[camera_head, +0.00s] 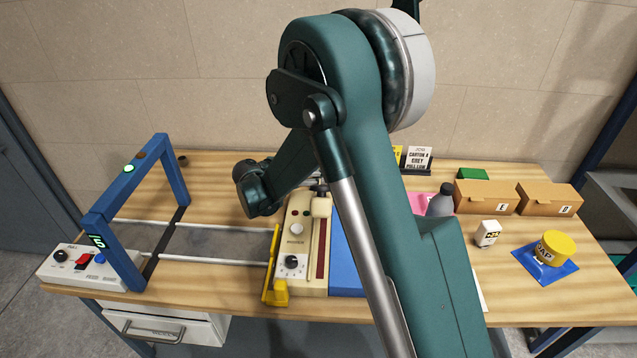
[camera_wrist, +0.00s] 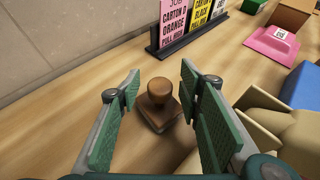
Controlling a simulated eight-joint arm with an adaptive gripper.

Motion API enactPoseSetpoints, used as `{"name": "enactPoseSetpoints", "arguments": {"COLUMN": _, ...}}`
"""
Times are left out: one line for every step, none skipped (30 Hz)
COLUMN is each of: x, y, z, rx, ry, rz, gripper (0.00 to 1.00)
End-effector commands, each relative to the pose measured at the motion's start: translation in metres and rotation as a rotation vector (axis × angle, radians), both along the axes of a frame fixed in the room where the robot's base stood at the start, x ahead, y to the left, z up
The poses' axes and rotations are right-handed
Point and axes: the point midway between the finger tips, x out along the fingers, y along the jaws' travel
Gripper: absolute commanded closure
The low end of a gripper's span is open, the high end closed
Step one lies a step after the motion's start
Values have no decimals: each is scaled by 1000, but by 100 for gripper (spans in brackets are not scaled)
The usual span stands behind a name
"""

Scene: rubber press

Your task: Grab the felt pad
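No thing is labelled as the felt pad, so I cannot tell for sure which it is. In the wrist view a brown block with a round knob (camera_wrist: 160,92) stands upright on the wooden table, between and slightly beyond my fingers. My gripper (camera_wrist: 161,72) is open, with green pads either side of the block and a gap on both sides. A pink pad-like piece with a white label (camera_wrist: 272,45) lies at the upper right, apart from my gripper. In the head view my arm hides the gripper and the brown block.
A sign holder with cards (camera_wrist: 190,35) stands behind the block; tan shapes (camera_wrist: 270,120) lie close to my right finger. In the head view are a control box (camera_head: 297,245), a blue frame (camera_head: 168,165), two cartons (camera_head: 487,197) and a yellow-lidded jar (camera_head: 555,246) on a blue mat.

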Motion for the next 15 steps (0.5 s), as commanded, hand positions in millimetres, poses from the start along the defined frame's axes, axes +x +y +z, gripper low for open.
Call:
{"name": "enactPoseSetpoints", "arguments": {"x": 0, "y": 0, "z": 0, "rx": 0, "ry": 0, "rz": 0, "gripper": 64}}
{"name": "enactPoseSetpoints", "arguments": {"x": 0, "y": 0, "z": 0, "rx": 0, "ry": 0, "rz": 0, "gripper": 64}}
{"name": "enactPoseSetpoints", "arguments": {"x": 0, "y": 0, "z": 0, "rx": 0, "ry": 0, "rz": 0, "gripper": 64}}
{"name": "enactPoseSetpoints", "arguments": {"x": 0, "y": 0, "z": 0, "rx": 0, "ry": 0, "rz": 0, "gripper": 67}}
{"name": "enactPoseSetpoints", "arguments": {"x": 0, "y": 0, "z": 0, "rx": 0, "ry": 0, "rz": 0, "gripper": 71}}
{"name": "enactPoseSetpoints", "arguments": {"x": 0, "y": 0, "z": 0, "rx": 0, "ry": 0, "rz": 0, "gripper": 76}}
{"name": "enactPoseSetpoints", "arguments": {"x": 0, "y": 0, "z": 0, "rx": 0, "ry": 0, "rz": 0, "gripper": 80}}
{"name": "enactPoseSetpoints", "arguments": {"x": 0, "y": 0, "z": 0, "rx": 0, "ry": 0, "rz": 0, "gripper": 84}}
{"name": "enactPoseSetpoints", "arguments": {"x": 0, "y": 0, "z": 0, "rx": 0, "ry": 0, "rz": 0, "gripper": 89}}
{"name": "enactPoseSetpoints", "arguments": {"x": 0, "y": 0, "z": 0, "rx": 0, "ry": 0, "rz": 0, "gripper": 93}}
{"name": "enactPoseSetpoints", "arguments": {"x": 0, "y": 0, "z": 0, "rx": 0, "ry": 0, "rz": 0, "gripper": 94}}
{"name": "enactPoseSetpoints", "arguments": {"x": 0, "y": 0, "z": 0, "rx": 0, "ry": 0, "rz": 0, "gripper": 94}}
{"name": "enactPoseSetpoints", "arguments": {"x": 0, "y": 0, "z": 0, "rx": 0, "ry": 0, "rz": 0, "gripper": 94}}
{"name": "enactPoseSetpoints", "arguments": {"x": 0, "y": 0, "z": 0, "rx": 0, "ry": 0, "rz": 0, "gripper": 94}}
{"name": "enactPoseSetpoints", "arguments": {"x": 0, "y": 0, "z": 0, "rx": 0, "ry": 0, "rz": 0, "gripper": 94}}
